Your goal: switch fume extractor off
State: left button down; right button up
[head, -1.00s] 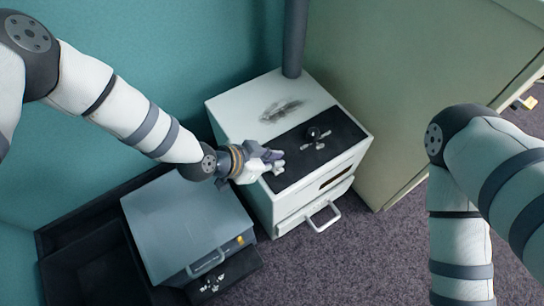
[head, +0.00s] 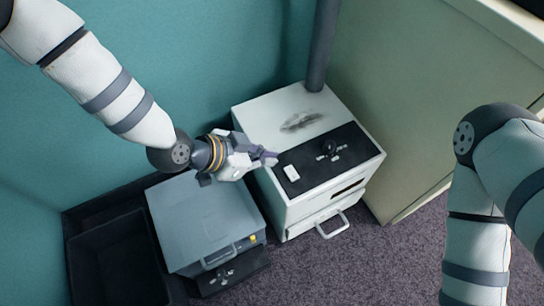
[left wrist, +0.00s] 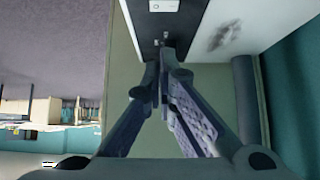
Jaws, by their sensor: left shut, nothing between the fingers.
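The fume extractor (head: 250,117) is a white box with a dark top panel (head: 310,160) and a grey duct pipe (head: 322,50) rising from its back. A white switch (head: 291,173) sits at the panel's left end; which way it is set I cannot tell. A dark knob (head: 329,148) is farther right on the panel. My left gripper (head: 271,158) is shut and empty, its tips near the panel's left edge, just up-left of the switch. In the left wrist view the fingers (left wrist: 163,62) meet, and the switch (left wrist: 165,6) shows at the top edge. My right gripper is out of view.
A blue-grey box (head: 200,220) with a handle stands left of the extractor, beside a black bin (head: 110,265). A pale cabinet (head: 410,110) stands at the right, and a teal wall (head: 200,50) is behind. Grey carpet (head: 370,260) is open in front.

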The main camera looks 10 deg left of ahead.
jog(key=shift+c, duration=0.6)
